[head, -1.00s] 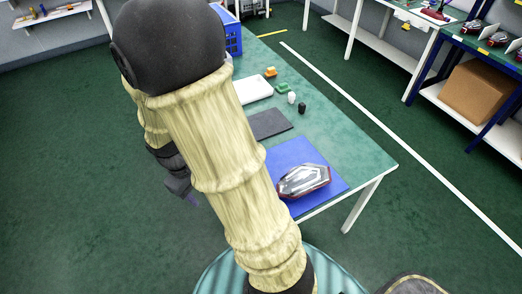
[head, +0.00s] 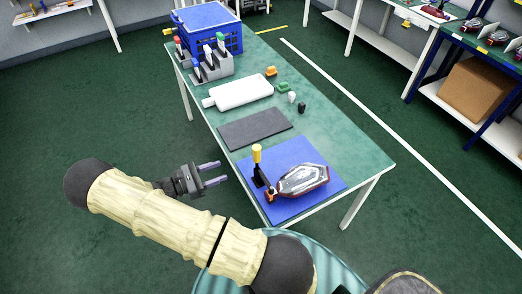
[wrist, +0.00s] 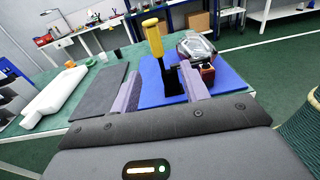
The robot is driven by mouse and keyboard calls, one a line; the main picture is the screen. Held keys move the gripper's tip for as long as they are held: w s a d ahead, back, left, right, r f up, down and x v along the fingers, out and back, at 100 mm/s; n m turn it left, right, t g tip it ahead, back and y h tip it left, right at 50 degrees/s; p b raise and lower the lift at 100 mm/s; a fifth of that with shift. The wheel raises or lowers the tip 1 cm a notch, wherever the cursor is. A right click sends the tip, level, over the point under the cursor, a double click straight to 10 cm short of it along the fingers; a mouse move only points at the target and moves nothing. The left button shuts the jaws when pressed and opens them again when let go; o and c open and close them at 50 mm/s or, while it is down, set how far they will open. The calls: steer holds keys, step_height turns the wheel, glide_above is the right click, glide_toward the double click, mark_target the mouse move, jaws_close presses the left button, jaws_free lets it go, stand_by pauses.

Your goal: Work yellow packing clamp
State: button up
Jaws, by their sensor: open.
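The packing clamp has a yellow handle (head: 257,154) standing upright on a black base at the left edge of the blue mat (head: 300,206). Its orange-brown tip is beside the tail lamp (head: 302,180), a clear and dark red housing lying on the mat. In the wrist view the yellow handle (wrist: 153,38) rises between my fingers, with the tail lamp (wrist: 194,46) behind to the right. My gripper (head: 214,173) is open and empty, left of the table edge, apart from the clamp, its fingers pointing toward it.
On the green table are a dark grey pad (head: 255,129), a white bottle-shaped piece (head: 240,93), a grey holder (head: 210,66) with several coloured-handled tools, and a blue crate (head: 212,30). Small orange, green, white and black pieces lie near the right edge. The front right corner is clear.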

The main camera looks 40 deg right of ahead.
mark_target(253, 155)
steer(key=shift+w+n+t+h, duration=0.3)
steer(key=shift+h, duration=0.1)
steer(key=p+x, duration=0.5)
steer(key=x, duration=1.1)
steer(key=shift+s, duration=0.15)
steer(key=shift+s+d, duration=0.15)
steer(key=shift+d, duration=0.55)
jaws_close()
